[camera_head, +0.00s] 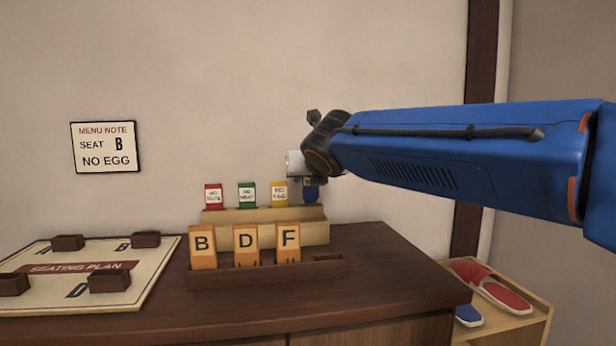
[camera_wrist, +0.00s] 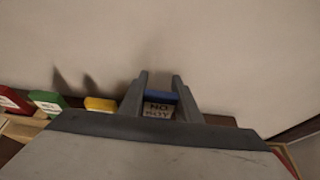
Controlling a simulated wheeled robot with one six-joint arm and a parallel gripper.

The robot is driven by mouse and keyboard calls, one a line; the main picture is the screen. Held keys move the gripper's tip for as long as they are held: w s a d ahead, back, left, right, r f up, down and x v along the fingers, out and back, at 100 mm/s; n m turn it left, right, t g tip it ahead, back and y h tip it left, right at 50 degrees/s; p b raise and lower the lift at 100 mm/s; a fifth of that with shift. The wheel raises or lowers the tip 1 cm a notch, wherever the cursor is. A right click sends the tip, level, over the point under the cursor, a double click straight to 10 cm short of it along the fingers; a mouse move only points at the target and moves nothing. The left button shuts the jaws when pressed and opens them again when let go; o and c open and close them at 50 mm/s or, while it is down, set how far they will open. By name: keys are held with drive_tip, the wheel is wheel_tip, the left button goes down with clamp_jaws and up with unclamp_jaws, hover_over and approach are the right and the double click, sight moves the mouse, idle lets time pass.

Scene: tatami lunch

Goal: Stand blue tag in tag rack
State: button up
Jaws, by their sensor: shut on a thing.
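The blue tag (camera_head: 311,193) is in my gripper (camera_head: 311,180), upright above the right end of the tag rack (camera_head: 265,231), to the right of the yellow tag. In the wrist view my gripper's two fingers (camera_wrist: 159,92) are on either side of the blue tag (camera_wrist: 160,97), whose label reads "NO SOY". I cannot tell whether its foot touches the rack. The red tag (camera_head: 214,196), green tag (camera_head: 247,195) and yellow tag (camera_head: 280,193) stand in a row in the rack. They also show at the left in the wrist view.
A dark holder (camera_head: 235,277) with orange blocks B, D and F stands in front of the rack. A seating plan board (camera_head: 140,283) with dark blocks lies at left. A menu note (camera_head: 104,147) hangs on the wall. The cabinet top (camera_head: 400,280) is clear at right.

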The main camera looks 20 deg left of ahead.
drive_tip(key=shift+f, duration=1.3)
idle(1.4)
drive_tip(key=o, duration=1.7)
drive_tip(key=shift+o, duration=0.2)
wheel_tip(320, 180, up, 7)
idle(0.7)
idle(0.4)
